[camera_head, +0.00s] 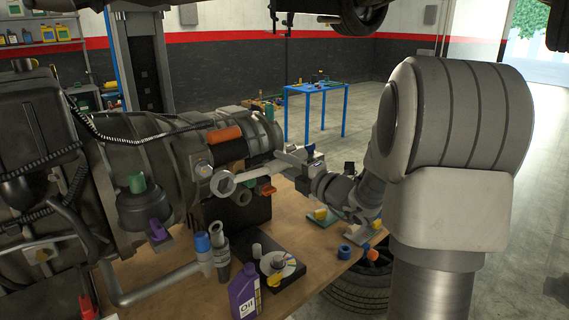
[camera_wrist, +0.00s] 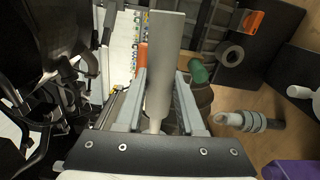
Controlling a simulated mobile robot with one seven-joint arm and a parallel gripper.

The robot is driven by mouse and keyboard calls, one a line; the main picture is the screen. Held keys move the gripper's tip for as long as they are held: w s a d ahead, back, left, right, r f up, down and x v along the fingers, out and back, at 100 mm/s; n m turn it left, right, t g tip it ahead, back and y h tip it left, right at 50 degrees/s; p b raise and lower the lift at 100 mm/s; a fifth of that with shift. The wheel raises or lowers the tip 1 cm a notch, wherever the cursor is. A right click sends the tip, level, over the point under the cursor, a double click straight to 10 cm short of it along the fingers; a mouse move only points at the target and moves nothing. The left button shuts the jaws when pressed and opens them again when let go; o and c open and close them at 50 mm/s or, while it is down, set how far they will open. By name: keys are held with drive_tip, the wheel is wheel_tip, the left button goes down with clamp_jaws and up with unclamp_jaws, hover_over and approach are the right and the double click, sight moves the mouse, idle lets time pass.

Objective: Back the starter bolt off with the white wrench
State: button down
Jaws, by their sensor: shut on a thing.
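The white wrench (camera_head: 247,181) is held out to the left of my gripper (camera_head: 281,166) in the head view, its ring end in front of the engine (camera_head: 160,165). In the wrist view the wrench (camera_wrist: 166,60) stands between the two fingers of my gripper (camera_wrist: 161,82), which is shut on it. The ring end appears close to a grey cylindrical part (camera_head: 203,169) below the orange-capped cylinder (camera_head: 225,135). I cannot tell whether the ring touches anything. I cannot make out the starter bolt for certain.
The wooden table (camera_head: 205,305) bears a purple oil bottle (camera_head: 244,293), a black tray (camera_head: 285,280) and a blue-topped cylinder (camera_head: 203,243). A green cap (camera_head: 136,183) sits on the engine. A blue table (camera_head: 315,88) stands farther back, with open floor around it.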

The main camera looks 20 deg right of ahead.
drive_tip(key=shift+x, duration=2.7)
drive_tip(key=shift+w+a+p, duration=0.25)
drive_tip(key=shift+w+p, duration=0.05)
drive_tip(key=shift+w, duration=0.1)
drive_tip(key=shift+x, duration=1.15)
drive_tip(key=c, duration=1.1)
unclamp_jaws()
clamp_jaws()
drive_tip(key=shift+r+p, duration=0.1)
drive_tip(key=shift+p, duration=0.25)
